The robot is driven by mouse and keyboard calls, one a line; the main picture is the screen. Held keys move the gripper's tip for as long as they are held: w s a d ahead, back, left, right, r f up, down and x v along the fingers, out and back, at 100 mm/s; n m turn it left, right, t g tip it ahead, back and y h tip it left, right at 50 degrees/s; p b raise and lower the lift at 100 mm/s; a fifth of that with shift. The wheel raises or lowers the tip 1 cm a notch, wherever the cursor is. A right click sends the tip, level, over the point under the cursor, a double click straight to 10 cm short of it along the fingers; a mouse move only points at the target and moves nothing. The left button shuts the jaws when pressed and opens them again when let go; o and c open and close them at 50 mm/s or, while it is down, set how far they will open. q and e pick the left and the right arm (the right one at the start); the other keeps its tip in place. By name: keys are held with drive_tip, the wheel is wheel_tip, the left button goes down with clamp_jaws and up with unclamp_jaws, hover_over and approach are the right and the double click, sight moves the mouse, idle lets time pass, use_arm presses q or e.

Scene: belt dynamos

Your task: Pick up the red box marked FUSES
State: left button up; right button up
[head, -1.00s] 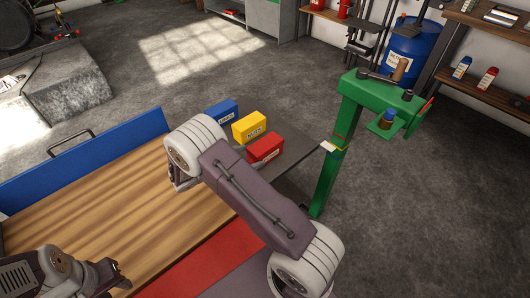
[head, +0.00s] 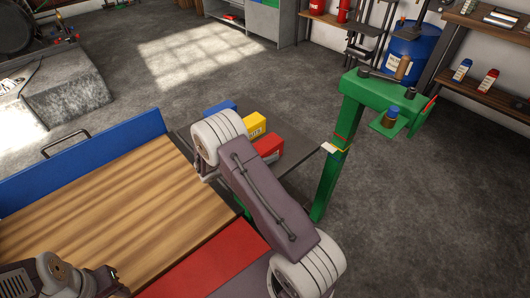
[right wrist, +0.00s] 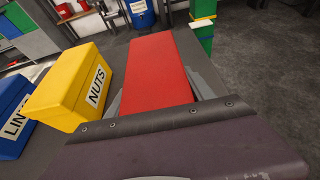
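The red box (head: 268,146) stands at the right end of a row of three on a dark grey surface; my right arm partly covers it in the head view. In the right wrist view the red box (right wrist: 155,70) fills the middle, its label out of sight. My right gripper (right wrist: 160,92) is close over it, with grey finger parts on both sides and a gap at the right; it appears open.
The yellow NUTS box (right wrist: 72,88) stands close left of the red box, with a blue box (right wrist: 14,115) beyond. A green stand (head: 335,150) rises just right of the surface. A wooden bench top (head: 110,200) with a blue edge board (head: 90,160) lies at left.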

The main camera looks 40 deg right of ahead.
sight(266, 143)
clamp_jaws()
